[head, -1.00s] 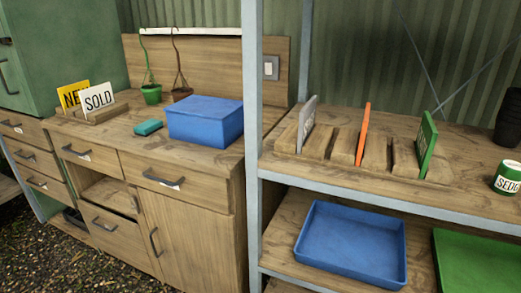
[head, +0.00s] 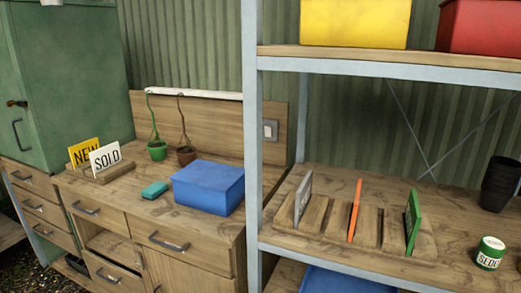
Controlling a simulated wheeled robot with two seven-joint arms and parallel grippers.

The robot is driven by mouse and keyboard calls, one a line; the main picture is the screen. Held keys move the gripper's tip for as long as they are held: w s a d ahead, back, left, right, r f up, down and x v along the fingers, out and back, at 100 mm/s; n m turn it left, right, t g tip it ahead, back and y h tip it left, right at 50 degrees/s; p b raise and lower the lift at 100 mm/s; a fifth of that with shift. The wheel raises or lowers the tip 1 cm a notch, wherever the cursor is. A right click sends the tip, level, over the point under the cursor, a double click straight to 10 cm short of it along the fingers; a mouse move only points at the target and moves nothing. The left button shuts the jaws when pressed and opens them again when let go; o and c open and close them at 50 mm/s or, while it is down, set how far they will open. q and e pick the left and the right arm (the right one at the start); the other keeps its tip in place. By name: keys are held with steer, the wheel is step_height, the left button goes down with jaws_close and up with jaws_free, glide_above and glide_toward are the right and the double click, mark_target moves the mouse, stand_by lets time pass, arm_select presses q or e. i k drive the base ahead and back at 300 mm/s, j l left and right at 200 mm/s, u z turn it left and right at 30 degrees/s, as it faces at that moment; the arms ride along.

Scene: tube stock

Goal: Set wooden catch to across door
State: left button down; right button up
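A green cabinet (head: 70,80) stands at the far left on top of the wooden drawers. A small dark brown piece (head: 17,103), which looks like the wooden catch, sits on the cabinet front near the left picture edge. It appears to lie roughly level, but it is too small to tell exactly how it sits against the door. A dark pull handle (head: 17,134) is just below it. Neither of my grippers shows in the head view.
A wooden bench with a blue box (head: 208,186), teal block (head: 154,190), two small pots and NEW and SOLD signs (head: 106,158) stands beside the cabinet. A metal shelf post (head: 250,150) rises mid-view. Right shelves hold a slotted rack (head: 335,222) and yellow (head: 355,22) and red boxes (head: 480,26).

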mark_target(139, 259)
steer(key=i+j+u, duration=0.75)
steer(key=k+j, duration=0.05)
